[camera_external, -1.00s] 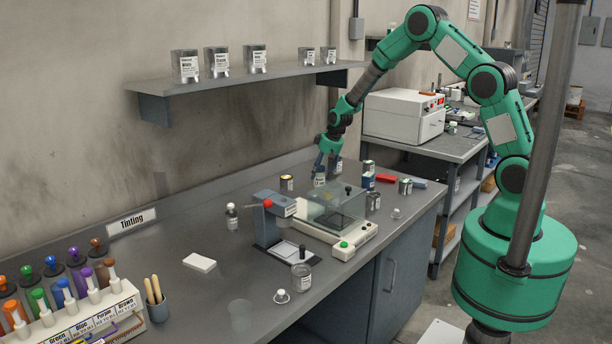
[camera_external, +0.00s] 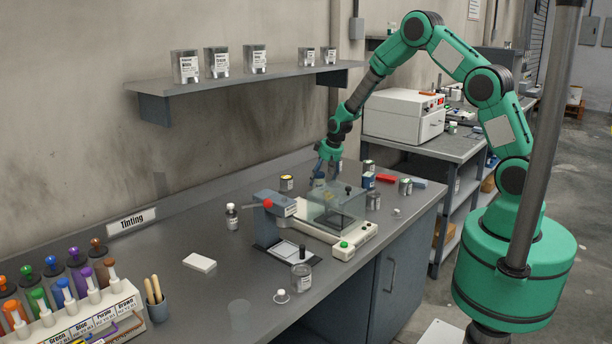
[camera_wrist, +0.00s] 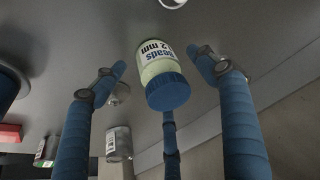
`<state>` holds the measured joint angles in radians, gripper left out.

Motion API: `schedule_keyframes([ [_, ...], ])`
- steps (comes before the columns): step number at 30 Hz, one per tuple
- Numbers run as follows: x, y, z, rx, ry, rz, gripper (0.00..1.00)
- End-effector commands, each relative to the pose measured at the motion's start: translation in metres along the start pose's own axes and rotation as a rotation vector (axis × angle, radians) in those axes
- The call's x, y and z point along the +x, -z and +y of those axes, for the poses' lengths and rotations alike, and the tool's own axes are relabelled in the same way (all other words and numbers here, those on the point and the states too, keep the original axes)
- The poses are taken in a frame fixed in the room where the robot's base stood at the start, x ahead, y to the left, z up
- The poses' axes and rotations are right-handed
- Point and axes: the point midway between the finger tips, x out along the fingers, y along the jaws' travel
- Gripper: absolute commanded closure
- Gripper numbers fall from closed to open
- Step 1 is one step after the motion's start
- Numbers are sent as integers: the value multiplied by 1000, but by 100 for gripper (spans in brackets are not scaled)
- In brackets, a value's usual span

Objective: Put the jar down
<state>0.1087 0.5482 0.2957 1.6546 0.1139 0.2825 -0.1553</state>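The jar (camera_wrist: 163,72) has a blue lid, pale contents and a label reading "Beads 2 mm". In the wrist view it is between the spread fingers of my gripper (camera_wrist: 163,68). Gaps show between the jar and the left and right fingers, and the third finger is behind its lid. My gripper is open. In the external view my gripper (camera_external: 327,168) is low over the far part of the bench (camera_external: 215,285), behind the clear balance case (camera_external: 338,205). The jar is hard to make out there, and its base contact cannot be confirmed.
A wall shelf (camera_external: 270,82) with cans is above. The front left bench has free room.

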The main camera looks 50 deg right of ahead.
Motion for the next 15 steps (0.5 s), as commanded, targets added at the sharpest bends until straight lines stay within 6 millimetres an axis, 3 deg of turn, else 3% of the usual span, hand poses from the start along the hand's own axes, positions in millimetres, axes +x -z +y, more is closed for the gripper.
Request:
schedule_keyframes([
  [8, -2, 1, 0, 0, 0, 0, 28],
  [15, -19, 1, 0, 0, 0, 1, 28],
])
